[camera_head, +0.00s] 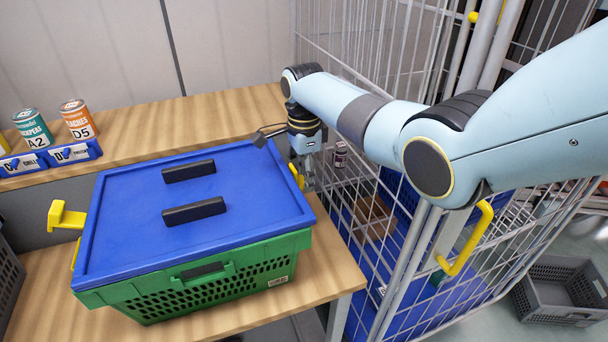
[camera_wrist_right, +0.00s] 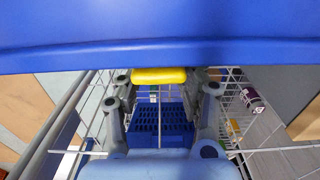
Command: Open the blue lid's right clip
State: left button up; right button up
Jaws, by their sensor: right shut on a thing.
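The blue lid (camera_head: 185,210) lies on a green crate (camera_head: 215,275) on the wooden table and has two black handles. Its right clip (camera_head: 297,177) is yellow and sits at the lid's right edge, partly hidden by my right gripper (camera_head: 304,176). In the right wrist view the clip (camera_wrist_right: 158,75) shows as a yellow bar below the lid's edge (camera_wrist_right: 150,55), between the fingers of the gripper (camera_wrist_right: 164,84). The right gripper is shut on this clip. A yellow left clip (camera_head: 66,217) sticks outward from the lid's left side. My left gripper is not in view.
A wire mesh cage (camera_head: 385,225) with a yellow handle (camera_head: 466,240) stands close to the table's right side. Cans (camera_head: 78,119) and blue label holders stand on the back shelf (camera_head: 170,130). A grey crate (camera_head: 560,290) is on the floor at right.

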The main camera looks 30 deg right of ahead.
jog(key=shift+r+h+p, duration=0.3)
jog(key=shift+h+p, duration=0.15)
jog(key=shift+h, duration=0.35)
jog(key=shift+d+r+g+h, duration=0.1)
jog(key=shift+d+g+h, duration=0.15)
jog(key=shift+h, duration=0.45)
jog(key=shift+d+r+g+h+b, duration=0.1)
jog(key=shift+r+g+h+b, duration=0.2)
jog(key=shift+h+b, duration=0.55)
jog(key=shift+d+r+g+h+b, duration=0.1)
jog(key=shift+r+g+h+b, duration=0.15)
jog(key=shift+h+b, duration=0.55)
jog(key=shift+s+h, duration=0.1)
jog(key=shift+h, duration=0.25)
